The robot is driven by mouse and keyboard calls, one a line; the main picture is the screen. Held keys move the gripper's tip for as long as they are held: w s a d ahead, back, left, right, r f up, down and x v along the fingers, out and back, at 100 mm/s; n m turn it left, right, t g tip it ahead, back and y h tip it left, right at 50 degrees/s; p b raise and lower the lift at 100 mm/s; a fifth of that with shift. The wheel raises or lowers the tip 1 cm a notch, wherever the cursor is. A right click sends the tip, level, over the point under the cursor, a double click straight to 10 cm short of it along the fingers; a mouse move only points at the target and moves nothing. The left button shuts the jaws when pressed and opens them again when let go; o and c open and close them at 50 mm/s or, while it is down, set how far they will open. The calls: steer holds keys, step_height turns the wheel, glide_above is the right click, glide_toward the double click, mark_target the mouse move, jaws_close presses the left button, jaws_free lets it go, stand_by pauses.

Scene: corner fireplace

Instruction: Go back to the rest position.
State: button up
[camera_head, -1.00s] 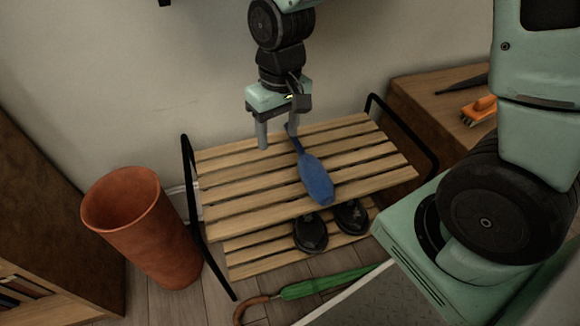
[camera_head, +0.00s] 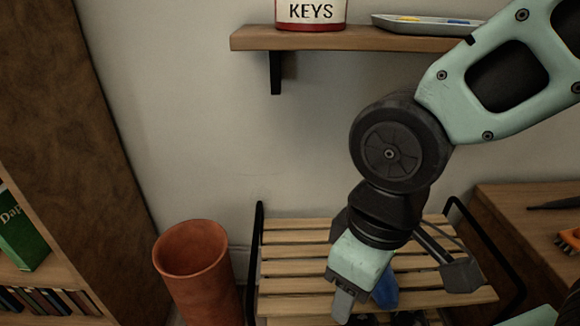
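My gripper (camera_head: 344,304) hangs in front of the slatted shoe rack (camera_head: 290,281), pointing down. Its fingers are seen nearly edge-on, so the gap between them cannot be made out. No object shows in it. A blue long-handled item (camera_head: 385,291) lies on the rack's top slats behind my gripper, mostly hidden by it.
A terracotta bin (camera_head: 192,250) stands left of the rack, beside a bookcase (camera_head: 75,190). A wall shelf (camera_head: 350,39) above holds a KEYS tin (camera_head: 311,13) and a grey tray (camera_head: 425,26). A wooden bench (camera_head: 515,215) with an orange brush (camera_head: 569,241) is at right.

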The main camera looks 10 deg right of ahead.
step_height(320, 180, up, 33)
steer(key=p, duration=3.2)
